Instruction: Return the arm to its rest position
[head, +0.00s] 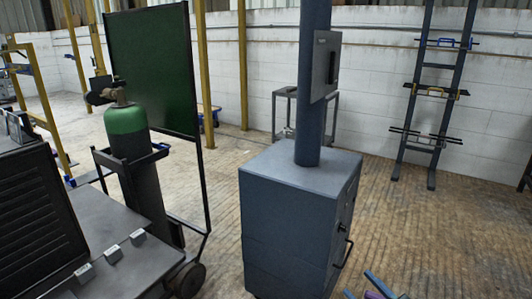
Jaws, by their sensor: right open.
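My right gripper (366,286) shows only in part at the bottom edge of the head view, right of centre. Its blue fingers stand apart, with a purple part between them that I cannot make out clearly. It is open, and I see nothing held in it. The rest of my right arm is cut off by the frame. My left gripper and left arm are out of the picture.
A blue-grey cabinet (285,215) with a thick post (312,100) stands just left of my right gripper. A dark bench (120,240), a green gas cylinder (126,120) and a green screen (150,65) are at left. The wooden floor (440,230) at right is clear.

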